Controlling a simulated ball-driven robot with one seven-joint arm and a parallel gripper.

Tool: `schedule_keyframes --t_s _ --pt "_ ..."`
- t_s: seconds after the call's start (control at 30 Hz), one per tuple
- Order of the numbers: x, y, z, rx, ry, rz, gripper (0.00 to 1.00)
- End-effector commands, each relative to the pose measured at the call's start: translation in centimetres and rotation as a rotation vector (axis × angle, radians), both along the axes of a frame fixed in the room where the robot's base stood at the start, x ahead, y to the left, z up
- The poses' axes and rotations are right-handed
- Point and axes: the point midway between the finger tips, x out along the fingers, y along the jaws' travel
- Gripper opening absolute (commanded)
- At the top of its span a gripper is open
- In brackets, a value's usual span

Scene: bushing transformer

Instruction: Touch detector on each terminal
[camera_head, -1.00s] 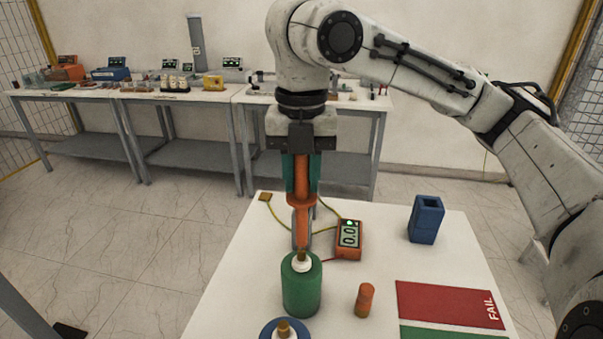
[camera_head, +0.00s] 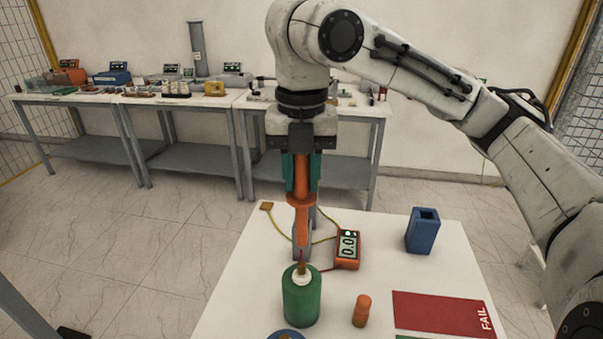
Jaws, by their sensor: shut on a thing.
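My gripper (camera_head: 302,180) points down and is shut on the orange detector (camera_head: 302,220). The detector is upright, and its lower tip is at or just above the brass terminal (camera_head: 302,267) of the green bushing (camera_head: 301,300); I cannot tell if they touch. A second terminal, on the blue bushing (camera_head: 287,334), is cut off by the bottom edge. An orange meter (camera_head: 347,248) with a display stands right of the detector, with wires running from it.
A blue open-topped holder (camera_head: 423,232) stands at the back right of the white table (camera_head: 235,290). A small orange cylinder (camera_head: 361,311) stands right of the green bushing. A red FAIL mat (camera_head: 443,313) lies at front right. Benches (camera_head: 180,95) with equipment stand behind.

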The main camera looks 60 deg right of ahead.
Motion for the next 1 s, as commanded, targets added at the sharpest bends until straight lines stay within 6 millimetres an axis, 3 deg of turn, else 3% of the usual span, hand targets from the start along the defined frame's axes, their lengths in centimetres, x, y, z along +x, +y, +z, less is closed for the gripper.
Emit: schedule_keyframes --t_s 0.7,1.0 --pt "0.0 0.0 5.3 0.0 -0.001 -0.002 0.0" --pt "0.0 0.0 5.7 -0.001 0.0 -0.001 0.0"
